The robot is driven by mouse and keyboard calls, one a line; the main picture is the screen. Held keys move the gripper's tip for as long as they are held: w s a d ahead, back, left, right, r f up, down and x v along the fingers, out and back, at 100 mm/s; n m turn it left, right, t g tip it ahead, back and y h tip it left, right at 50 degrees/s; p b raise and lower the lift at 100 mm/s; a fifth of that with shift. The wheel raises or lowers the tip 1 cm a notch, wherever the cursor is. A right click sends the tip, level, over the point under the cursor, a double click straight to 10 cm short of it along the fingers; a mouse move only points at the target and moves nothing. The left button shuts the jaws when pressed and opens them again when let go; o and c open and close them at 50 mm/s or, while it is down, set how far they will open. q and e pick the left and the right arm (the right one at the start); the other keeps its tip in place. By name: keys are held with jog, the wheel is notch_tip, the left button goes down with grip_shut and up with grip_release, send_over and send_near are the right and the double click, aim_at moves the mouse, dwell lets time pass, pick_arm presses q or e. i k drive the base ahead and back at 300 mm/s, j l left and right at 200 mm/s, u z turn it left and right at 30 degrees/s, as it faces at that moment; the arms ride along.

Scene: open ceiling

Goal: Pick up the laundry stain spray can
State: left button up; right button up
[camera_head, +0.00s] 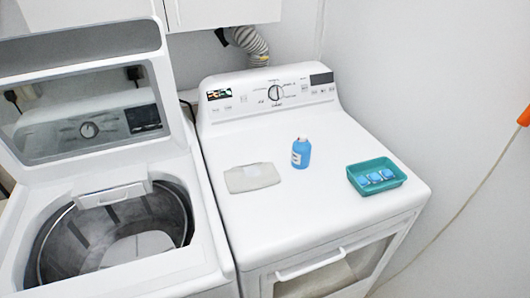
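A small blue bottle or can (301,153) with a pale cap and a white label stands upright on top of the white dryer (285,215), near the middle. It is the only can-like thing in view; its label is too small to read. Neither of my grippers is in view.
A flat whitish-grey packet or cloth (252,178) lies left of the bottle. A teal tray (401,182) with several blue-and-white packets sits to its right. The open-lidded washer (205,250) stands at left. The dryer's front top is clear. A cord hangs along the right wall.

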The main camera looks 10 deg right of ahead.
aim_at(300, 153)
jog(key=l+u, duration=0.3)
jog(key=u, duration=0.15)
jog(key=i+l+u, duration=0.1)
jog(key=l+u, duration=0.45)
jog(key=u, duration=0.3)
